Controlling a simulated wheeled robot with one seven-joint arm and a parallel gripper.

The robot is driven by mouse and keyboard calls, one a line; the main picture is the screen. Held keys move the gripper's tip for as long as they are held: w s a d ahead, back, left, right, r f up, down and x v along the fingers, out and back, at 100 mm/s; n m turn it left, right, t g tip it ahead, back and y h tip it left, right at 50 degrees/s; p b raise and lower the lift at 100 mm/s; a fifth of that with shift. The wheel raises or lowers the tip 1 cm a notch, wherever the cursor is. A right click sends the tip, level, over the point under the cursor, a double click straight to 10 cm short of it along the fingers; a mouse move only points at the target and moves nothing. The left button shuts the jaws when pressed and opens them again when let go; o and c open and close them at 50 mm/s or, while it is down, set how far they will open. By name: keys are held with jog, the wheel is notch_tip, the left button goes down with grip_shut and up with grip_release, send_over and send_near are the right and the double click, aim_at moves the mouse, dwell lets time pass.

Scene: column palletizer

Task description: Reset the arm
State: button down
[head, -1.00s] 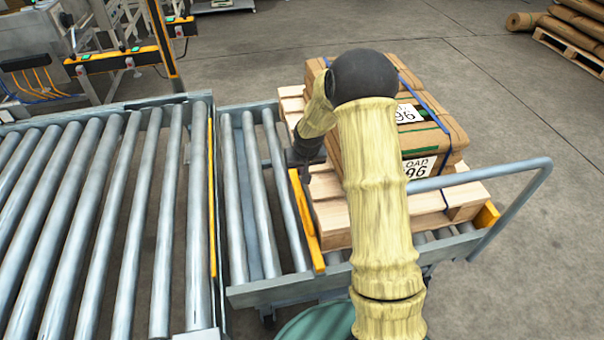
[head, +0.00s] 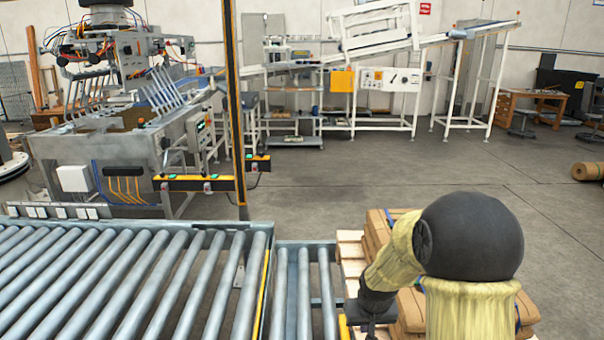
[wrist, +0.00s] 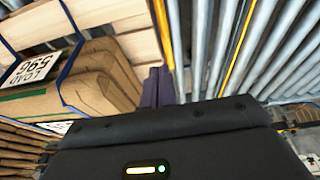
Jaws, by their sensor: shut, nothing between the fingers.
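My arm, with pale yellow sleeves and a dark round elbow, rises at the lower right of the head view. It hides much of the wrapped load behind it. My gripper (wrist: 159,86) shows in the wrist view as two dark fingers close together, shut and empty. It is beside the pallet, near the yellow rail. The wrapped brown load (wrist: 95,95) with a "LOAD 596" label lies to its left in the wrist view, on the wooden pallet (wrist: 120,45). The load also shows in the head view (head: 378,230). The fingertips are not clear in the head view.
A roller conveyor (head: 130,275) fills the lower left, with a yellow-edged side near my gripper. A machine with hoses (head: 110,150) and a yellow-black post (head: 233,100) stand beyond it. Open floor (head: 400,175) lies in the middle distance. A brown roll (head: 588,171) lies at right.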

jog(key=s+r+p, duration=0.2)
jog(key=s+r, duration=0.3)
jog(key=s, duration=0.3)
jog(key=s+r+p, duration=0.3)
jog(key=s+r, duration=0.3)
jog(key=s, duration=0.3)
jog(key=shift+a+r+g, duration=0.15)
jog(key=shift+r+g, duration=0.1)
jog(key=shift+g, duration=0.15)
jog(key=shift+a, duration=0.1)
dwell(0.4)
